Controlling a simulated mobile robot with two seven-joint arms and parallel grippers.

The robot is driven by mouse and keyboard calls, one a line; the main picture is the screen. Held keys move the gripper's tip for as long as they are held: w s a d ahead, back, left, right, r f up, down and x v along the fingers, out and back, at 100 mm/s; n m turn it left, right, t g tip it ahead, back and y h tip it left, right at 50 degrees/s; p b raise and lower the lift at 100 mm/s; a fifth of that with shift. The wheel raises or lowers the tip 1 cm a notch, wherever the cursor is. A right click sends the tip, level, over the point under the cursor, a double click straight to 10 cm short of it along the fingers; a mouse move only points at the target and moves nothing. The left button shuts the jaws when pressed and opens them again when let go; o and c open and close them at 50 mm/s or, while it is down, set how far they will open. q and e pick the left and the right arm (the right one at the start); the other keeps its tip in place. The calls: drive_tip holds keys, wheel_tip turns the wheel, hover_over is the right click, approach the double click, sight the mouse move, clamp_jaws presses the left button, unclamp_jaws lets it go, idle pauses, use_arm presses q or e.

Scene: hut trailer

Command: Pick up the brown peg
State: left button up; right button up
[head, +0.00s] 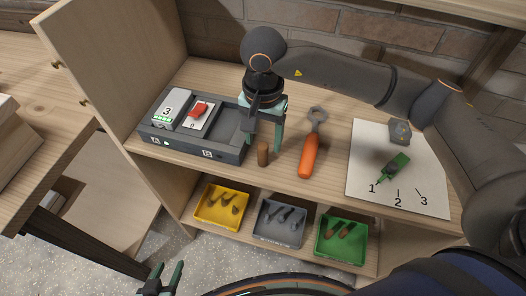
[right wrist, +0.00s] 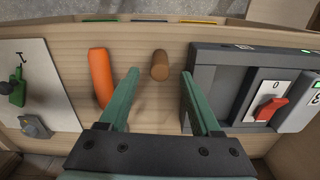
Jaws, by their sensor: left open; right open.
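The brown peg (head: 263,155) stands upright on the wooden shelf, near its front edge, between the grey box and the orange-handled tool. My right gripper (head: 264,142) is open, pointing down just behind the peg. In the right wrist view the peg (right wrist: 159,66) shows in the gap between the two fingertips (right wrist: 159,75), with space on both sides and nothing held. My left gripper (head: 166,270) is open and empty at the bottom edge of the head view, away from the shelf.
A grey box (head: 225,151) with a red switch (head: 199,109) stands left of the peg. An orange-handled wrench (head: 309,155) lies right of it. A white numbered sheet (head: 420,198) holds a green tool (head: 394,166). Yellow (head: 211,222), grey (head: 264,236) and green (head: 327,252) trays sit below.

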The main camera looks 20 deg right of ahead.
sight(263, 155)
drive_tip(key=f, duration=0.2)
drive_tip(key=f+p, duration=0.1)
drive_tip(key=f, duration=0.2)
drive_tip(key=shift+s+a+f, duration=0.15)
drive_tip(key=shift+s+f, duration=0.05)
drive_tip(key=shift+f, duration=0.1)
drive_tip(key=shift+c, duration=0.3)
clamp_jaws()
